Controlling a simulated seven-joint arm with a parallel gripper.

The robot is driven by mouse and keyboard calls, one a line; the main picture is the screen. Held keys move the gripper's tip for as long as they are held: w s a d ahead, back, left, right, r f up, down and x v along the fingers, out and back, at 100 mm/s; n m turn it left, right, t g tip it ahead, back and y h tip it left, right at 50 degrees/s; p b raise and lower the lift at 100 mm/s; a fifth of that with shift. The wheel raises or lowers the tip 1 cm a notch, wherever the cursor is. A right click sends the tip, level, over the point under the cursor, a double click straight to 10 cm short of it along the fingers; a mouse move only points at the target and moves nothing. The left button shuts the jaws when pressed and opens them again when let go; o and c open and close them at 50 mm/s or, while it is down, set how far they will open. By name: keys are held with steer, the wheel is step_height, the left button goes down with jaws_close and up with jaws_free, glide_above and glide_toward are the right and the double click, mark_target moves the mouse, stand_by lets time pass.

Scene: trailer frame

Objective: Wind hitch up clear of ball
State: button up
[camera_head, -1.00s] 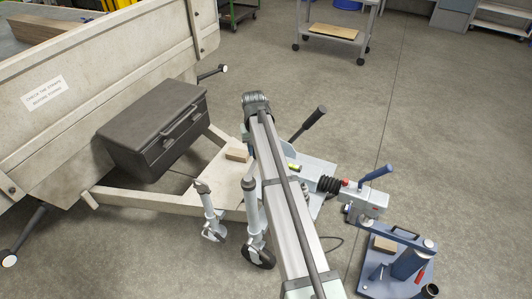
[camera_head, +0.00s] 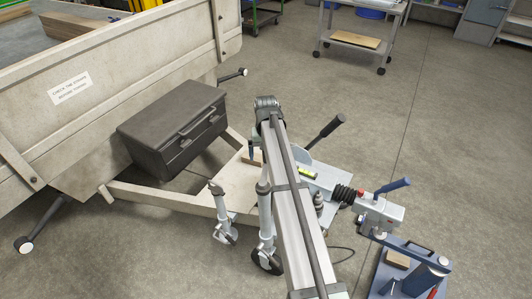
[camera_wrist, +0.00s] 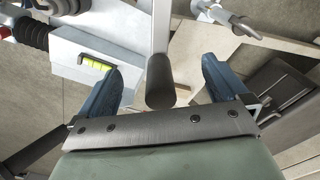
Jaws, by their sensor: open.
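The hitch (camera_head: 380,213) is a grey coupling head with a blue handle and black bellows, at the right of the head view. It sits over the blue ball stand (camera_head: 412,268); the ball itself is hidden. I see gaps on both sides of the grip.
A dark toolbox (camera_head: 172,130) sits on the frame beside the trailer's side board (camera_head: 110,75). A black-gripped lever (camera_head: 327,127) rises right of my gripper. A spirit level (camera_head: 307,174) lies by the bellows. A cart (camera_head: 365,33) stands behind; the floor between is clear.

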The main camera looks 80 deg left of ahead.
steer(key=shift+r, duration=0.15)
steer(key=shift+r, duration=3.85)
